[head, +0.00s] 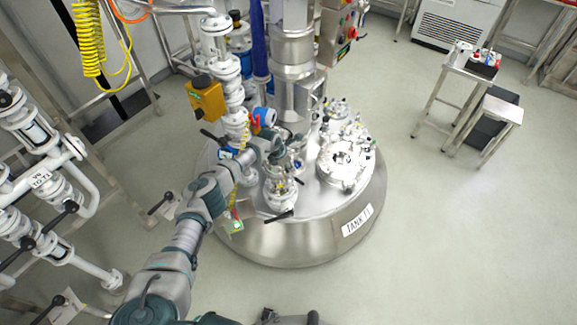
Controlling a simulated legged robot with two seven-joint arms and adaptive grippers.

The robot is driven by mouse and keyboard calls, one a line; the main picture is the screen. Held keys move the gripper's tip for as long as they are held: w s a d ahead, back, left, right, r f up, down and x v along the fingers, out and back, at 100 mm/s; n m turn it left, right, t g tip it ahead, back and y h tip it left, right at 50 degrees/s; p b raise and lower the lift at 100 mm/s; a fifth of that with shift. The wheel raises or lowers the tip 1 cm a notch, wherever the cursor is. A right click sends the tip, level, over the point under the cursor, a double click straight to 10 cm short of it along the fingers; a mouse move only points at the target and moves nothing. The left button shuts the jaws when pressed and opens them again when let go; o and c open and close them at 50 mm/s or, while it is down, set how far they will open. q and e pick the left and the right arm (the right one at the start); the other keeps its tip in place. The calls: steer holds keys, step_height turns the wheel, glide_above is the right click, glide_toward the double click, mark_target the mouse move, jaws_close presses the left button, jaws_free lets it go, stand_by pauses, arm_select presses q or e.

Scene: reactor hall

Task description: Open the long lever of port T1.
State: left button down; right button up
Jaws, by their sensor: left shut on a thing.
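The steel tank (285,245), labelled TANK T1, stands in the middle of the head view with several ports on its lid. My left arm reaches up from the bottom left over the lid. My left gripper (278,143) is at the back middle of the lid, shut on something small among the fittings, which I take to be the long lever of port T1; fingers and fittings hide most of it. A white port with a black lever (279,217) stands in front of the gripper. A dark part at the bottom edge may be my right gripper (290,318); its fingers are unclear.
A round hatch (343,162) with clamps is right of the gripper. A valve column with a yellow box (205,98) rises behind left. White pipework (50,185) with black levers stands at far left. A small steel table (470,68) is far right. Floor right of the tank is clear.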

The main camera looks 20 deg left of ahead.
arm_select(q)
steer(key=c, duration=1.4)
jaws_free()
steer(key=shift+s+a+f, duration=0.15)
steer(key=shift+a+f, duration=0.05)
steer(key=shift+a, duration=0.1)
steer(key=o, duration=0.4)
steer(key=shift+c, duration=0.2)
steer(key=shift+d+r, duration=0.2)
steer(key=shift+d, duration=0.1)
steer(key=v, duration=1.1)
steer(key=shift+r, duration=0.3)
arm_select(e)
steer(key=shift+s+a, duration=0.15)
steer(key=shift+a, duration=0.6)
arm_select(q)
steer(key=shift+a+f, duration=0.1)
arm_select(e)
steer(key=shift+a, duration=0.15)
